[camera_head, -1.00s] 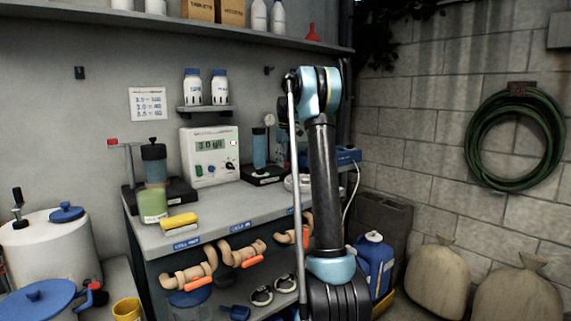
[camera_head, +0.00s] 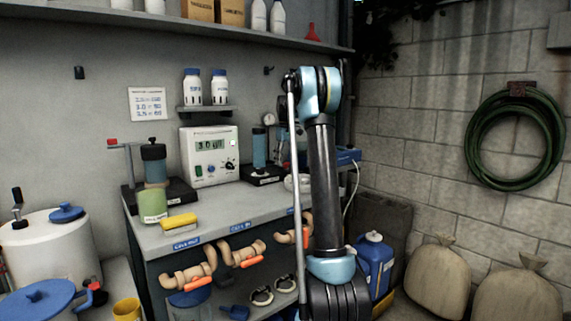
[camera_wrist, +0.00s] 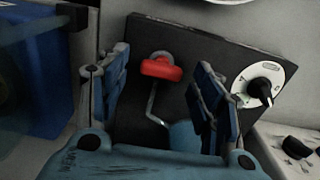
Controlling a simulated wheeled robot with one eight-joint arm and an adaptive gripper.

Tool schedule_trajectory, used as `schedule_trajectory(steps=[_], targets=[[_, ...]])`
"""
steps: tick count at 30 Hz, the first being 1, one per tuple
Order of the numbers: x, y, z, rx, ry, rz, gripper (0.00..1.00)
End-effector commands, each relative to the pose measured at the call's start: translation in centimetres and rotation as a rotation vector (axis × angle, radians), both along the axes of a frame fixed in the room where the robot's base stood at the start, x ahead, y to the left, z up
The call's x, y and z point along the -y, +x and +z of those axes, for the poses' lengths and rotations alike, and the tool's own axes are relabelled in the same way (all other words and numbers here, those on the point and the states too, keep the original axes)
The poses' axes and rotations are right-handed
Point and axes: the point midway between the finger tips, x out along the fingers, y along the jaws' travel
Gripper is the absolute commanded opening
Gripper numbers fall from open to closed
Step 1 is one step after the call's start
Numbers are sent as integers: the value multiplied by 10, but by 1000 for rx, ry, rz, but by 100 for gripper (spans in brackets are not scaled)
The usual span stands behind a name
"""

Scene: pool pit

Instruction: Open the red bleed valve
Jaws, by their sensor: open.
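The red valve handle (camera_wrist: 161,68) sits on a bent metal stem over a dark plate (camera_wrist: 140,32) in the wrist view. My gripper (camera_wrist: 163,60) is open, with one finger on each side of the red handle. The handle shows in the gap between the fingers, and I see no clear contact. The lower end of the stem is hidden behind a blue part. In the head view my arm stands in front of the right part of the bench, and this red handle is hidden there.
A white dial with a black knob (camera_wrist: 265,88) lies right of the fingers on the plate. A blue box (camera_wrist: 35,75) stands close on the left. In the head view, a grey controller (camera_head: 210,155) and a blue cylinder (camera_head: 259,149) stand on the bench (camera_head: 215,214).

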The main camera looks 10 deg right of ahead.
Motion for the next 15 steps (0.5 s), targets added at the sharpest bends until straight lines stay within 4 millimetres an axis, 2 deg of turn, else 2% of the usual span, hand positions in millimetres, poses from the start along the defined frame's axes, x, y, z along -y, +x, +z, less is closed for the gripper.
schedule_trajectory(steps=[15], targets=[[0, 1, 86, -1, -1, 0, 60]])
